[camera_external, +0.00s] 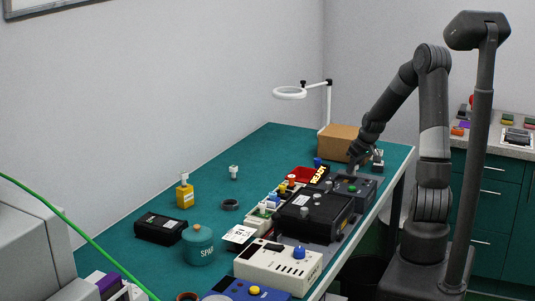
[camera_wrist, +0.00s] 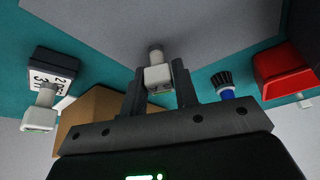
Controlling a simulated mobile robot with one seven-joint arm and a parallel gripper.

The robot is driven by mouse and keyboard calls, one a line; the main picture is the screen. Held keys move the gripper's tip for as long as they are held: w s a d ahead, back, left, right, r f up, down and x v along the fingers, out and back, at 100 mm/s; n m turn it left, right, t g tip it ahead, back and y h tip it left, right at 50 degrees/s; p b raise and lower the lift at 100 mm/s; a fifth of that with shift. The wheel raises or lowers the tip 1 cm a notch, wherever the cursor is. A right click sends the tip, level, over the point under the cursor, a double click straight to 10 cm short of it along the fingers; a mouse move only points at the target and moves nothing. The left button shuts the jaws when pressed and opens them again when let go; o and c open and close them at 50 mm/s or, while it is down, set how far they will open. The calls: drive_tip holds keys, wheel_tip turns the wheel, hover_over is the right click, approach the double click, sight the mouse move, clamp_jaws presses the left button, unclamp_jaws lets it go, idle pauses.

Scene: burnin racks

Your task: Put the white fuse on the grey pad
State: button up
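In the wrist view a white fuse (camera_wrist: 157,76) with a metal cap sits between the two fingers of my gripper (camera_wrist: 158,80). The fingers appear to touch its sides. I cannot tell the gap between the fuse and that surface. In the external view my gripper (camera_external: 356,156) is low over the far right end of the green bench, and the held fuse is not clear there. A similar white piece (camera_wrist: 41,108) with a metal cap stands at left in the wrist view.
A cardboard box (camera_external: 341,138) stands behind my gripper. A red tray (camera_wrist: 282,70) and a blue piece with a black top (camera_wrist: 224,85) are at right in the wrist view. Black devices (camera_external: 313,216) fill the near side. The bench's left part is more open.

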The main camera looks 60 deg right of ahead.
drive_tip(key=o, duration=0.4)
drive_tip(key=shift+c, duration=0.2)
drive_tip(key=v, duration=1.2)
drive_tip(key=shift+r, duration=0.15)
